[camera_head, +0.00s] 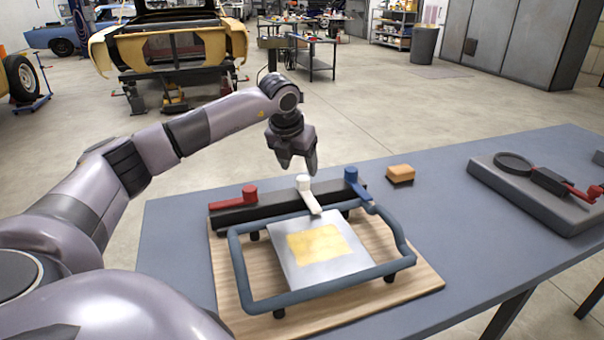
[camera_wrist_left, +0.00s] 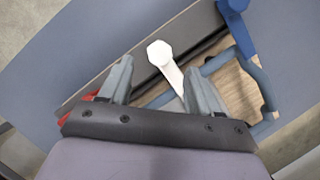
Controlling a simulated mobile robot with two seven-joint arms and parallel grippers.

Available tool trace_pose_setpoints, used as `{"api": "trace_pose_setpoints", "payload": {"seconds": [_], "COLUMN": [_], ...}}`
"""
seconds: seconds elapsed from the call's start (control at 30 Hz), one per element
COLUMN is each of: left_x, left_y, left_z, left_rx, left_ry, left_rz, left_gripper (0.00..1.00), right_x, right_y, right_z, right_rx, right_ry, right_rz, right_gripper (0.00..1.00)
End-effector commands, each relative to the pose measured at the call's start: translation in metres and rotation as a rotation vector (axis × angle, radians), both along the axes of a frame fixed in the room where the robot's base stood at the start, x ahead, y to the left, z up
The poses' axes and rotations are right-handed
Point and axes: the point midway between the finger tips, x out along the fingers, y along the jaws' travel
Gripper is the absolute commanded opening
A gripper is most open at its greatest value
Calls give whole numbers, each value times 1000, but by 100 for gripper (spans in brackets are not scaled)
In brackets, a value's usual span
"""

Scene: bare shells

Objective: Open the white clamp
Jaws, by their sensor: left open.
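The white clamp (camera_head: 308,194) sits on a dark bar between a red clamp (camera_head: 236,197) and a blue clamp (camera_head: 356,186). Its white arm reaches from a round knob toward the metal plate (camera_head: 290,262), which carries a yellow patch (camera_head: 317,244). My left gripper (camera_head: 297,170) hangs just above and behind the white knob, fingers pointing down and apart. In the left wrist view the white clamp (camera_wrist_left: 162,58) shows ahead of and between the open fingers (camera_wrist_left: 160,80), with no contact visible. My right gripper is not seen.
A blue-grey tubular frame (camera_head: 240,275) surrounds the plate on a wooden board (camera_head: 430,285). An orange-brown block (camera_head: 400,174) lies behind on the table (camera_head: 170,240). A grey fixture with a red handle (camera_head: 535,190) stands at right. The table between is clear.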

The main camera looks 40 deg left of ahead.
Motion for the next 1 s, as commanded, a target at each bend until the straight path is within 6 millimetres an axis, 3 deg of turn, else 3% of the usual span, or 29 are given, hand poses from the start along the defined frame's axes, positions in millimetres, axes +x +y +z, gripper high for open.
{"api": "trace_pose_setpoints", "payload": {"seconds": [0.3, 0.67, 0.77, 0.87, 0.9, 1.0], "left_x": [16, 19, 19, 19, 19, 19], "left_y": [5, 6, 6, 6, 6, 6], "left_z": [-42, -50, -50, -49, -49, -49], "left_rx": [-1, 0, 0, 0, 0, 0], "left_ry": [2, 0, 0, 0, 0, 0], "left_rz": [1, 0, 0, 0, 0, -1], "left_gripper": [63, 63, 37, 4, 0, 0], "right_x": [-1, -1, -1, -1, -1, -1], "right_y": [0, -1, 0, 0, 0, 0], "right_z": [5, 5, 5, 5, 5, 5], "right_rx": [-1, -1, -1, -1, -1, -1], "right_ry": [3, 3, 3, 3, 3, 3], "right_rz": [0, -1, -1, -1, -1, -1], "right_gripper": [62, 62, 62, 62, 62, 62]}}
